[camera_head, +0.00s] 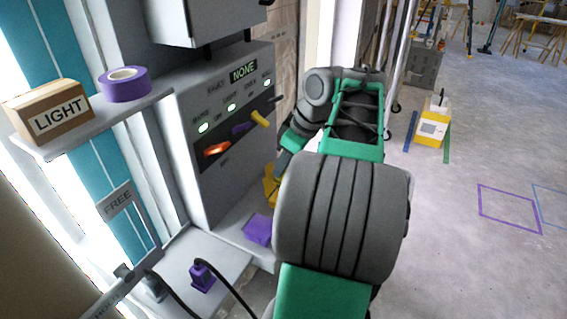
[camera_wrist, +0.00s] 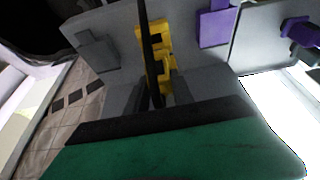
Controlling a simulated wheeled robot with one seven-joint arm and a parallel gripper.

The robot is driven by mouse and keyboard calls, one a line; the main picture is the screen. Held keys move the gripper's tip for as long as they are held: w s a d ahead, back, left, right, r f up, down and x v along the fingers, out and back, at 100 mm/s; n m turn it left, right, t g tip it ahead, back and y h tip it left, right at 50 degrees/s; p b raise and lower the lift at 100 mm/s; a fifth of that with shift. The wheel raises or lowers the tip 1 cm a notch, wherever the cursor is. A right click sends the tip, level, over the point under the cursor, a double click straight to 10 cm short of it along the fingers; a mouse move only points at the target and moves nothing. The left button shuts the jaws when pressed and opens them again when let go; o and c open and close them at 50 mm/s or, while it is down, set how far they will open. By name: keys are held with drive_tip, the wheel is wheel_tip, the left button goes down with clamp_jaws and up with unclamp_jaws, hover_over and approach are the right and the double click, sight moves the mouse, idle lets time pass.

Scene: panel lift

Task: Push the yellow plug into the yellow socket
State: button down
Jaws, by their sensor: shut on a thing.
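In the wrist view my gripper (camera_wrist: 160,88) is shut on the yellow plug (camera_wrist: 167,70), low in front of the panel. A yellow block, which looks like the yellow socket (camera_wrist: 153,38), lies just beyond the plug, very near or touching it. I cannot tell whether the plug is seated in it. A black cable crosses in front of the yellow parts. In the head view a yellow piece (camera_head: 270,186) shows beside my arm, above the ledge. I cannot tell there which yellow part it is; my arm hides my fingertips.
The grey panel (camera_head: 190,165) has an orange lit switch, a yellow lever and a "NONE" display. A purple socket (camera_head: 257,230) and a corded purple plug (camera_head: 202,277) sit low nearby. A shelf (camera_head: 90,128) holds a LIGHT box and purple tape. Floor at right is mostly open.

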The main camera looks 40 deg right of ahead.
drive_tip(key=shift+f+b, duration=1.95)
drive_tip(key=shift+f, duration=0.35)
drive_tip(key=shift+s+r+p, duration=0.1)
drive_tip(key=shift+s+p, duration=0.05)
drive_tip(key=shift+p, duration=0.15)
drive_tip(key=shift+f+b, duration=0.5)
drive_tip(key=shift+f, duration=0.15)
drive_tip(key=c, duration=1)
unclamp_jaws()
drive_tip(key=shift+r, duration=0.15)
drive_tip(key=p+v, duration=0.3)
drive_tip(key=v, duration=0.4)
drive_tip(key=shift+s+r+p, duration=0.15)
drive_tip(key=shift+r+p, duration=0.15)
drive_tip(key=shift+p, duration=0.1)
